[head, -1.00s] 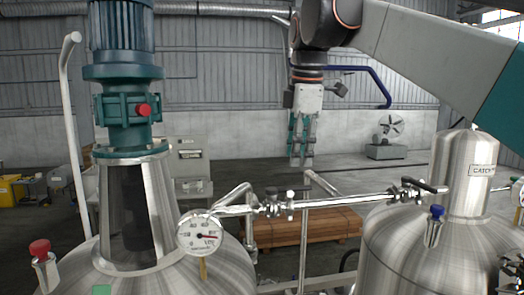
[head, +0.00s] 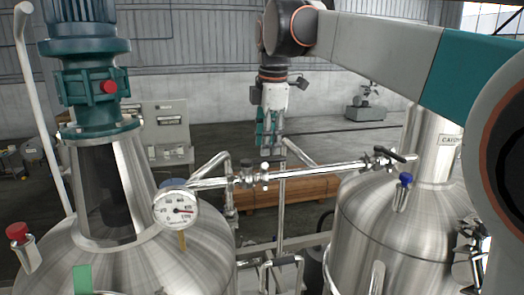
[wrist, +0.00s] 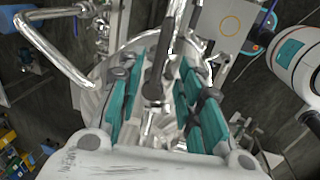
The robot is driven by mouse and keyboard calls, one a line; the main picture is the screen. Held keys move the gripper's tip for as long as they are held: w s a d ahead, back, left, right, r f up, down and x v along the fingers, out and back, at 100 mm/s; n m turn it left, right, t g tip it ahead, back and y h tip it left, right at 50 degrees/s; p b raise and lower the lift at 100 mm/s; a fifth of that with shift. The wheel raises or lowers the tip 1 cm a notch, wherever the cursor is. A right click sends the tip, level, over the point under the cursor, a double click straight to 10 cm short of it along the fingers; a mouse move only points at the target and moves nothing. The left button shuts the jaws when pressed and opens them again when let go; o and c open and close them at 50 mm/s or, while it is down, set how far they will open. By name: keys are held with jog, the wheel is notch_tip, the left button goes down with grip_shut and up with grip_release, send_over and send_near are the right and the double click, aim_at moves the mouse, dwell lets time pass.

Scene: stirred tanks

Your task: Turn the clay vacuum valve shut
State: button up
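No clay-coloured handle stands out, so I cannot tell which valve is the clay one. A chrome pipe (head: 325,170) joins the two steel vessels. My gripper (head: 269,147) points down, appearing just above the pipe near the left fitting; the depth gap is unclear. In the wrist view my gripper (wrist: 166,78) has its teal fingers apart, with a dark-ended metal fitting (wrist: 155,92) seen between them, not visibly gripped.
The left vessel (head: 140,270) carries a teal motor drive (head: 88,95) and a red knob (head: 16,232). The right vessel (head: 370,230) has a blue knob (head: 405,179). A white upright pipe (head: 40,110) stands far left. Wooden planks (head: 300,193) lie behind the pipe.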

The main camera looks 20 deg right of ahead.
aim_at(267, 159)
jog(key=shift+w+f, duration=0.2)
jog(key=shift+f, duration=0.75)
jog(key=shift+w+f, duration=0.15)
jog(key=shift+f, duration=0.75)
jog(key=shift+c, duration=0.3)
grip_shut()
